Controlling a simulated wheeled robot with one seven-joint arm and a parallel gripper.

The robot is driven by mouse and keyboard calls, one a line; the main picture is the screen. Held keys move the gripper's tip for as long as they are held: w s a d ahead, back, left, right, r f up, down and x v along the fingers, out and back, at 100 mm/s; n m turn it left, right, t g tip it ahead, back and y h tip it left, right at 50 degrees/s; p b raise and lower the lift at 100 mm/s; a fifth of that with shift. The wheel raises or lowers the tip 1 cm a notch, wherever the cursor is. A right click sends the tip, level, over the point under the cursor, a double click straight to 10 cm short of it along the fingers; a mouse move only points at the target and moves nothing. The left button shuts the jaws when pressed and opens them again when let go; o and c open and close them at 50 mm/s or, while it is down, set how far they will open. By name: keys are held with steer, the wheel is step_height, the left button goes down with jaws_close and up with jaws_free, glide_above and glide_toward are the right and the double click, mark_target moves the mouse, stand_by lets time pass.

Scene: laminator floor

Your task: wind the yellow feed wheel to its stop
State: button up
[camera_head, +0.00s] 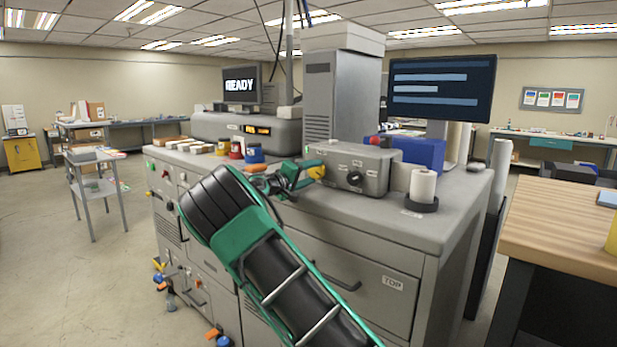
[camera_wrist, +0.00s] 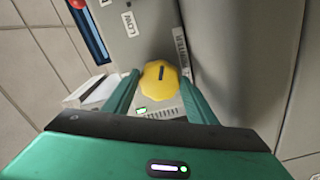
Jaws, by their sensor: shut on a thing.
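The yellow feed wheel (camera_wrist: 159,88) is a faceted knob with a dark slot mark on its face, on the grey machine box. In the wrist view it sits between the two green fingers of my gripper (camera_wrist: 160,98), which is shut on it. The slot mark runs nearly upright in that view. In the head view the yellow wheel (camera_head: 317,172) shows at the left end of the grey box (camera_head: 358,170), with my gripper (camera_head: 312,172) reaching it from the left. My arm hides part of the counter front.
A wooden table (camera_head: 565,225) is at the right. The floor at the left is open.

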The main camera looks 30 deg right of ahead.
steer(key=m, duration=0.4)
steer(key=shift+s+d+f+m, duration=0.15)
steer(key=shift+d+f+m, duration=0.05)
steer(key=shift+f+m, duration=0.3)
steer(key=shift+m, duration=1.6)
steer(key=shift+a, duration=0.1)
steer(key=o, duration=1.1)
steer(key=shift+w, duration=0.25)
steer(key=shift+c, duration=0.2)
steer(key=shift+s+a, duration=0.1)
steer(key=shift+a, duration=0.5)
steer(key=v, duration=0.9)
steer(key=shift+a, duration=0.25)
steer(key=shift+s, duration=0.15)
